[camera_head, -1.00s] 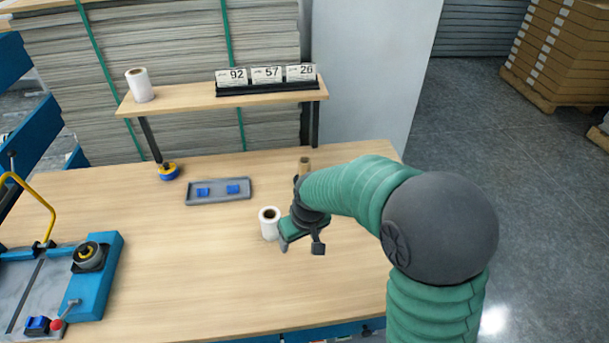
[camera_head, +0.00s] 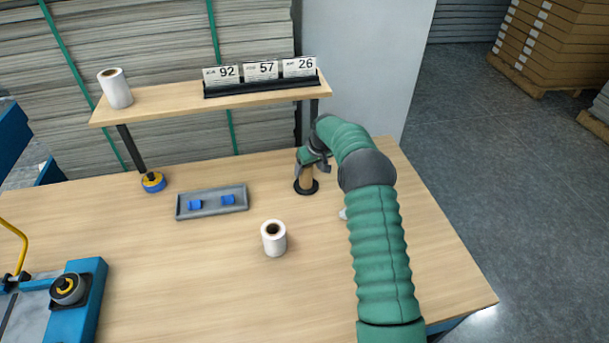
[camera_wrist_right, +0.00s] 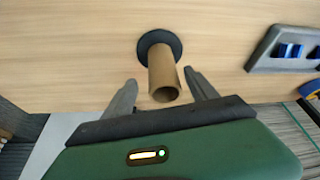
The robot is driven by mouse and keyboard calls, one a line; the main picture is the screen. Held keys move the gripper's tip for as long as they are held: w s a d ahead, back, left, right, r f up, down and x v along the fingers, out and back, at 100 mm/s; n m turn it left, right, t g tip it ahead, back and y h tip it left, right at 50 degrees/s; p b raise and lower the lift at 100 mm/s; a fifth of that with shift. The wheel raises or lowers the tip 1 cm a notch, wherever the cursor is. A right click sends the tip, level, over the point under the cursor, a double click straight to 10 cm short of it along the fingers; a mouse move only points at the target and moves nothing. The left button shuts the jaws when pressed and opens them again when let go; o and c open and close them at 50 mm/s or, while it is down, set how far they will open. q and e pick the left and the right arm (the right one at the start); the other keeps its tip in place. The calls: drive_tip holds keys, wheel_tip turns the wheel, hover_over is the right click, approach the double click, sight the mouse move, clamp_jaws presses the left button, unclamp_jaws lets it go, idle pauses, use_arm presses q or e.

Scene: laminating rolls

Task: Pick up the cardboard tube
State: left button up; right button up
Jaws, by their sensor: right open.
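The brown cardboard tube (camera_head: 306,177) stands upright on a round black base at the back of the table, under the right end of the shelf. In the right wrist view the tube (camera_wrist_right: 163,78) lies just ahead of and between the fingertips, its open end facing the camera. My right gripper (camera_head: 314,163) is at the upper part of the tube; in the wrist view its two fingers (camera_wrist_right: 158,92) are spread, one on each side of the tube, with gaps. The tube's top is hidden by the gripper in the head view. My left gripper is not in view.
A white roll (camera_head: 274,238) stands on the table in front of the tube. A grey tray (camera_head: 212,212) with blue pieces lies to the left. The shelf (camera_head: 160,109) holds another white roll (camera_head: 115,88) and number cards. A blue device (camera_head: 88,300) is at the left front.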

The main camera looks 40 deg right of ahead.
sight(305, 174)
drive_tip(key=x, duration=0.4)
drive_tip(key=shift+w+f+p, duration=0.2)
drive_tip(key=shift+f+p, duration=0.1)
drive_tip(key=shift+w+a+f, duration=0.2)
drive_tip(key=shift+w+f, duration=0.1)
drive_tip(key=shift+s+r, duration=0.1)
drive_tip(key=shift+s, duration=0.05)
drive_tip(key=c, duration=0.4)
drive_tip(key=shift+d, duration=0.2)
drive_tip(key=c, duration=0.7)
drive_tip(key=shift+a, duration=0.1)
drive_tip(key=c, duration=0.3)
drive_tip(key=shift+c, duration=0.2)
